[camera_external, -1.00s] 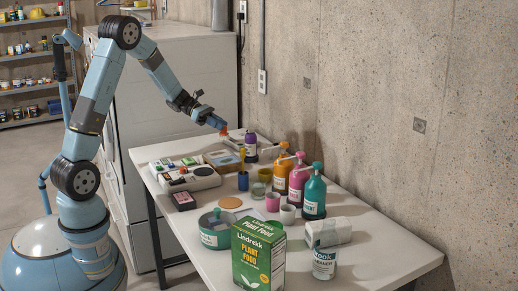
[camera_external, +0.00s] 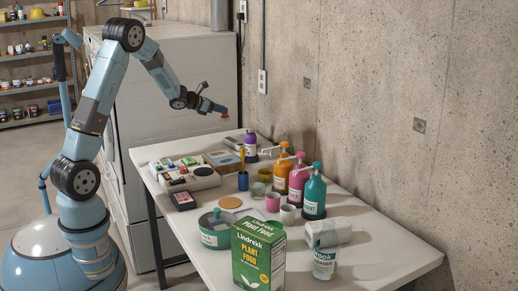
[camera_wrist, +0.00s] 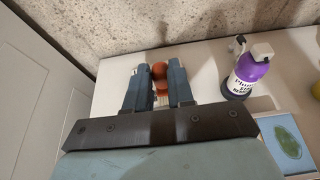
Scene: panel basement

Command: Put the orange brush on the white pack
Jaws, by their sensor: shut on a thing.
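My gripper (camera_external: 219,109) is above the far end of the white table, shut on the orange brush (camera_external: 226,116). In the wrist view the brush (camera_wrist: 160,71) shows as a rounded orange end between the two fingers (camera_wrist: 157,88); a pale striped part shows below it. The rest of the brush is hidden by the fingers. A white block-shaped pack (camera_external: 328,230) lies at the near right of the table, behind a white can, far from my gripper. The can hides part of its front.
The can (camera_external: 324,263) and a green plant food box (camera_external: 259,258) stand at the near end. Purple (camera_external: 251,145), orange (camera_external: 282,165), pink (camera_external: 298,180) and teal (camera_external: 315,192) bottles line the wall side. Cups, a round teal tin (camera_external: 214,232) and a device (camera_external: 187,177) fill the middle.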

